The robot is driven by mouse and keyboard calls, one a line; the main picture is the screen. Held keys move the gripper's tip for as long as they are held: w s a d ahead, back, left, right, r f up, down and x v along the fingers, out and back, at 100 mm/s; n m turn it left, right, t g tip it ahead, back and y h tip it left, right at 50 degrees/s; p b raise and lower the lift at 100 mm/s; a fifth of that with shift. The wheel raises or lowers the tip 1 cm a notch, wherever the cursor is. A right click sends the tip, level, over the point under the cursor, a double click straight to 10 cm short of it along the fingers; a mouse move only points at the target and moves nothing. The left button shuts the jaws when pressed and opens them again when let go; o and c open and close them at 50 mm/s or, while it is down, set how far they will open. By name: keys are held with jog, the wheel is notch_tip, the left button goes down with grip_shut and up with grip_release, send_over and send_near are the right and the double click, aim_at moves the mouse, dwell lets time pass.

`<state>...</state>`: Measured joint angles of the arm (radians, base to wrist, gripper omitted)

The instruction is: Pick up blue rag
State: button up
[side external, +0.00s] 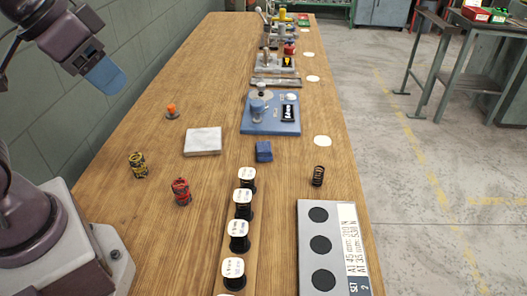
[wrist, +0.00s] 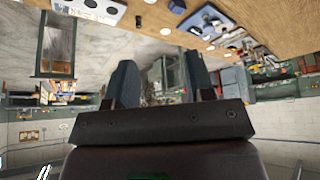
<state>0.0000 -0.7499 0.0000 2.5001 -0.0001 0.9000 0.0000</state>
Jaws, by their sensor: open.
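The blue rag (side external: 263,151) is a small folded dark blue bundle lying on the wooden bench, just in front of a blue-based device. My gripper (side external: 106,76) is high at the upper left, over the wall side of the bench, well apart from the rag. Its blue fingers overlap in the side view. In the wrist view my gripper (wrist: 160,78) has its two fingers spread wide with nothing between them.
The blue-based device (side external: 272,116) stands behind the rag and a white-grey block (side external: 202,141) lies to its left. A row of white-topped spools (side external: 239,236), a black spring (side external: 318,176) and a plate with dark discs (side external: 321,244) are in front. Red (side external: 181,191) and yellow-black (side external: 138,165) springs stand left.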

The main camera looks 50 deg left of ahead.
jog(key=o, duration=0.8)
jog(key=shift+c, duration=0.2)
